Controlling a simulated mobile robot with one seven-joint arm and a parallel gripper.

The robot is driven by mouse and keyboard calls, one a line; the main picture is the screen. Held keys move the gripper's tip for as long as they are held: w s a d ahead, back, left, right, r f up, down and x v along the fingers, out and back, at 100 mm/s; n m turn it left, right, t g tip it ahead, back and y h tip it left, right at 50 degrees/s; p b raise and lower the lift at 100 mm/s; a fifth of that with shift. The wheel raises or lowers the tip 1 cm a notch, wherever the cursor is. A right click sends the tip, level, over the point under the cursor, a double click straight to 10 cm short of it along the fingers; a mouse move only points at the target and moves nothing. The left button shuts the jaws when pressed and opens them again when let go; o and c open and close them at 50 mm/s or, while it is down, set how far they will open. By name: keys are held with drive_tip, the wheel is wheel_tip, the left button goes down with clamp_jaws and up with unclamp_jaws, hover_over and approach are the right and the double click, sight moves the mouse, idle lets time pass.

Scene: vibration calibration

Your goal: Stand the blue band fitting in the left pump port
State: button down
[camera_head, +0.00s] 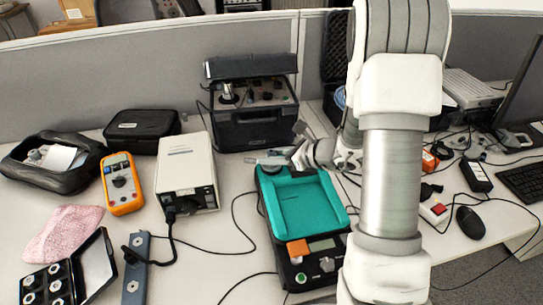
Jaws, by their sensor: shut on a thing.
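My gripper (298,148) is at the end of my arm, just above the far edge of the teal-topped device. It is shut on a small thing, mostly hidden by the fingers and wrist. I cannot make out a blue band on it. A black case (258,133) with its lid raised stands beyond the gripper, slightly to the left. Its top panel holds a silver upright part (228,93) at the left and several dark knobs or sockets. I cannot tell which of these, if any, is the left pump port.
The teal tray device (304,207) stands below the gripper. A white instrument box (187,171), an orange multimeter (122,184) and an open fittings case (95,268) lie to the left. Thin black cables cross the table. A grey partition (170,62) closes the back.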

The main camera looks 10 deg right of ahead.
drive_tip(key=shift+s+f+b, duration=0.15)
drive_tip(key=shift+f+b, duration=0.25)
drive_tip(key=shift+f, duration=0.2)
drive_tip(key=shift+c, duration=2.3)
unclamp_jaws()
drive_tip(key=shift+f, duration=0.1)
drive_tip(key=p+v, duration=0.3)
drive_tip(key=v, duration=1.4)
drive_tip(key=shift+d+r, duration=0.2)
drive_tip(key=shift+r, duration=0.3)
